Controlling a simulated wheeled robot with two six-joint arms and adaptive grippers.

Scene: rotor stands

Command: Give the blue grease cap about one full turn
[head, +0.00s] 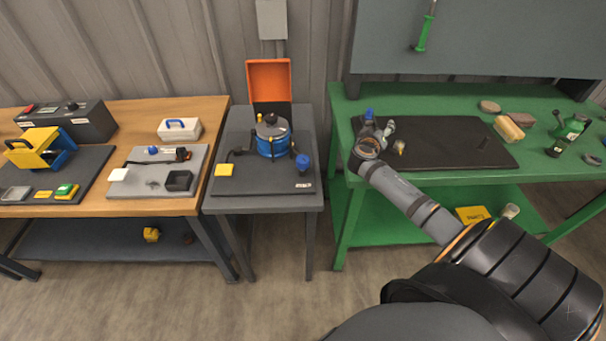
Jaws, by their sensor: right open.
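A small blue cap (369,114) shows at the left end of the black mat (460,140) on the green bench. My right gripper (380,130) is over that end of the mat, right by the blue cap. It is open, and I see nothing held in it. Whether a finger touches the cap is too small to tell. The gripper and wrist hide what is below the cap. Another blue knob (303,162) stands on the middle grey table, apart from the gripper. My left gripper is out of view.
A blue pot-like housing (271,137) and an orange open box (269,82) stand on the middle table. A small brass piece (400,147) lies close to my right gripper. The mat's middle is mostly clear.

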